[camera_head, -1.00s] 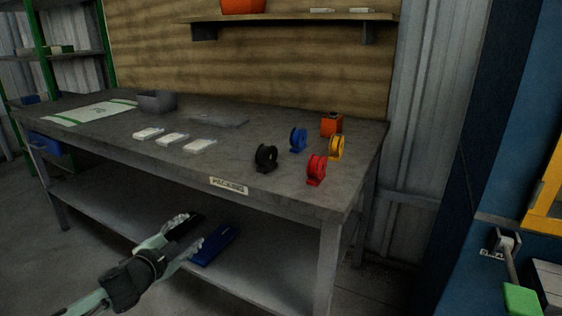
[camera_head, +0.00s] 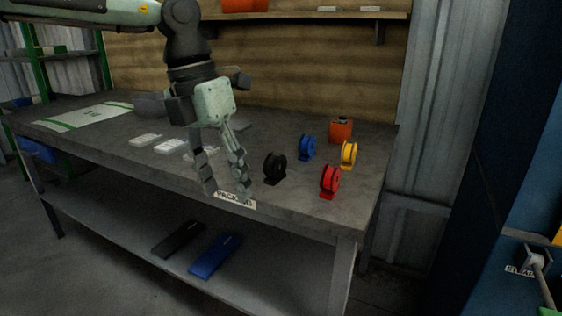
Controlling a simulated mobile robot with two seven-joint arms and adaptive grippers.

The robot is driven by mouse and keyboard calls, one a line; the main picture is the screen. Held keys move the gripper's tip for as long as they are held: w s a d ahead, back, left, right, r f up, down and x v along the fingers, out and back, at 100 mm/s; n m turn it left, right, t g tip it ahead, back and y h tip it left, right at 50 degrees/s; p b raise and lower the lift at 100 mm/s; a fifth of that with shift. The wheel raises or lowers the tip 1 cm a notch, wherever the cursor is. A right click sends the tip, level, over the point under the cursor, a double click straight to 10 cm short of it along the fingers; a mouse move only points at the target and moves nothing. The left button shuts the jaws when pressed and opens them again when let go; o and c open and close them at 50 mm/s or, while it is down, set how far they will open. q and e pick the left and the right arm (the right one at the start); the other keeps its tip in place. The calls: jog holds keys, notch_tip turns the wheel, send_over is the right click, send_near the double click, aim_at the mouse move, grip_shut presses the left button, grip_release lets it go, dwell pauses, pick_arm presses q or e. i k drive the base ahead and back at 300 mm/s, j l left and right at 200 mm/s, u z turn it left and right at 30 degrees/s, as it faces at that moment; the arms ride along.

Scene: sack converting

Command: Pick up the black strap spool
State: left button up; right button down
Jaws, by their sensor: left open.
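The black strap spool (camera_head: 275,167) stands upright on the grey workbench (camera_head: 300,205), near its front edge and right of the middle. My left gripper (camera_head: 228,188) points down just left of the black spool, above the bench's front edge. Its fingers are apart with nothing between them, and it appears not to touch the spool. A blue spool (camera_head: 307,147), a red spool (camera_head: 329,181) and a yellow spool (camera_head: 348,154) stand to the right of the black one. My right gripper is not in view.
An orange box (camera_head: 341,130) stands behind the spools. White packs (camera_head: 168,146) lie left of my gripper, and a grey bin (camera_head: 150,105) is partly hidden behind my arm. A black item (camera_head: 178,239) and a blue item (camera_head: 215,256) lie on the lower shelf.

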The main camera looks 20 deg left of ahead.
aim_at(275, 164)
jog(key=i, duration=0.85)
